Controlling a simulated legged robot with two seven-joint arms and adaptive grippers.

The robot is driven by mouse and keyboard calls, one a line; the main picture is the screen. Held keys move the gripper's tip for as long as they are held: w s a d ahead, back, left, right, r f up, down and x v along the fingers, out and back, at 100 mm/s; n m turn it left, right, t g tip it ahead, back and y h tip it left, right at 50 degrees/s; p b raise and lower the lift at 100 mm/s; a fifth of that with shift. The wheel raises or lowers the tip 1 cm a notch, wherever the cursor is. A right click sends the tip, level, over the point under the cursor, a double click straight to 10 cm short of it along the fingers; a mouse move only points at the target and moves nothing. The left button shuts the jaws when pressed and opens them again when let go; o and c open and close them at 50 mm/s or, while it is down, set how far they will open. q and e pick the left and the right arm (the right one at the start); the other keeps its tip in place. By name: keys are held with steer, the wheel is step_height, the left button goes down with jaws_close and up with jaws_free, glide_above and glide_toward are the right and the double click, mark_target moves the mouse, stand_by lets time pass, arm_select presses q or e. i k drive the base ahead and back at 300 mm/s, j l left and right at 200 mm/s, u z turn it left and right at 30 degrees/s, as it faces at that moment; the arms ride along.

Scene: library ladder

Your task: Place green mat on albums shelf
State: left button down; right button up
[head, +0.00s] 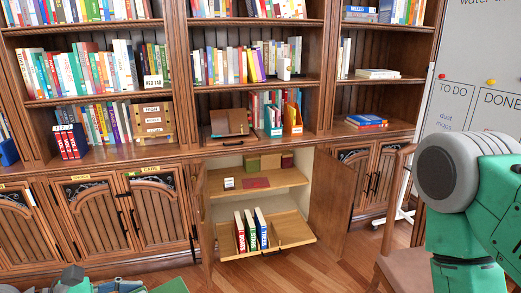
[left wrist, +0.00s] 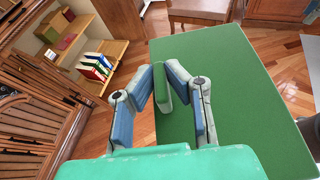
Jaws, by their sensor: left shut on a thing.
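My left gripper (left wrist: 162,80) is shut on a narrow green piece, seen nearly edge-on between the fingertips. The open cabinet has an upper shelf (head: 278,181) and a lower shelf (head: 291,229). The cabinet shows at the upper left of the left wrist view, apart from the gripper. My right gripper is out of view.
Several binders (head: 250,231) stand on the lower shelf; boxes (head: 270,162) sit behind the red mat. Open doors (head: 331,200) flank the cabinet. A chair (head: 400,268) stands at right. The upper shelf's front right is bare.

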mark_target(287, 176)
steer(key=i+l+z, duration=0.15)
steer(key=i, duration=0.5)
steer(key=i+z, duration=0.1)
steer(key=i, duration=0.5)
steer(key=i+j+z, duration=0.15)
steer(key=i, duration=0.5)
steer(key=i+j+z, duration=0.15)
steer(key=i, duration=0.45)
steer(key=i+j+z, duration=0.15)
steer(key=i, duration=0.5)
